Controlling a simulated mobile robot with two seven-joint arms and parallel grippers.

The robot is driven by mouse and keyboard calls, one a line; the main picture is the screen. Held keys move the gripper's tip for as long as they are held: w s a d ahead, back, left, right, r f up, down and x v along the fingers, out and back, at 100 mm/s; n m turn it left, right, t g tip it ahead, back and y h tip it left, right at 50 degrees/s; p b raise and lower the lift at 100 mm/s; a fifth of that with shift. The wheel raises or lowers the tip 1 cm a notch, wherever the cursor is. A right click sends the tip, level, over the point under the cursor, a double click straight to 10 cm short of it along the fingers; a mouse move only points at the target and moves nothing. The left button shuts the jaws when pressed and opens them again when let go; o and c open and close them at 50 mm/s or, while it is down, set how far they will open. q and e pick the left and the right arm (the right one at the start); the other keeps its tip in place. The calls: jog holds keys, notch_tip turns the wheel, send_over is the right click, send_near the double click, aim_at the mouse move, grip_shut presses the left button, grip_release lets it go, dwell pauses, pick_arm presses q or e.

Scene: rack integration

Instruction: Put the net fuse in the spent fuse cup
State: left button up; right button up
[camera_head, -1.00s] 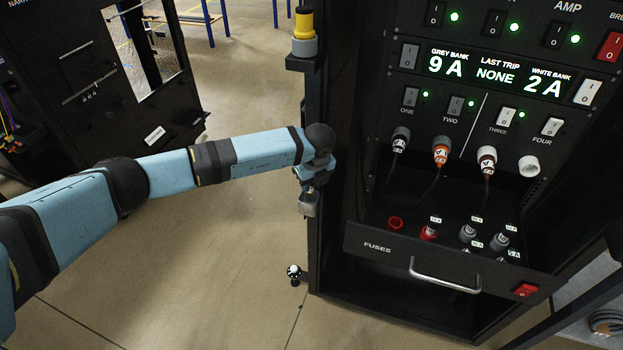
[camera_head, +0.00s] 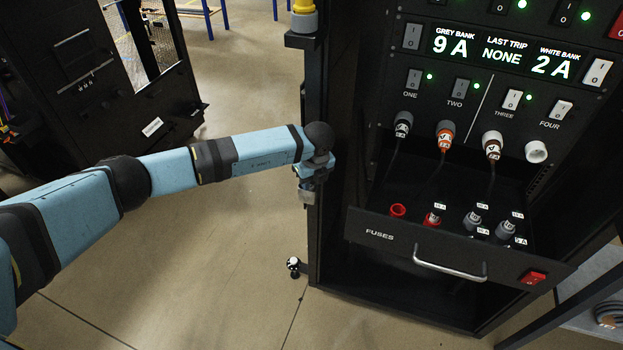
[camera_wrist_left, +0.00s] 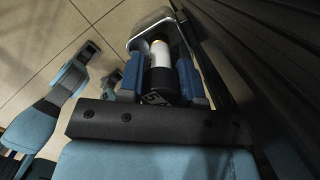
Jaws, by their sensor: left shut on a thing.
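My left gripper (camera_head: 311,178) is at the left side of the dark rack, over a small metallic cup (camera_head: 306,197), which looks like the spent fuse cup. In the left wrist view, the gripper (camera_wrist_left: 160,76) is shut on a fuse (camera_wrist_left: 160,54) with a white body, a black end and an orange-yellow tip. The white end points to the mouth of the silver cup (camera_wrist_left: 143,27). It seems to be at or inside the rim; how deep, I cannot tell. The fuse is hidden in the head view.
The open fuse drawer (camera_head: 400,238) holds red and grey fuse holders. Plugs with cables hang above it. A yellow and grey cylinder (camera_head: 304,18) stands on a bracket above my gripper.

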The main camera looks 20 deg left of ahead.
pick_arm(q)
jog(key=o, duration=1)
notch_tip(320, 180, up, 14)
jog(key=s+d, duration=0.1)
jog(key=shift+s+d+f+b, duration=0.15)
jog(key=shift+d+b, duration=0.05)
jog(key=shift+b, duration=0.25)
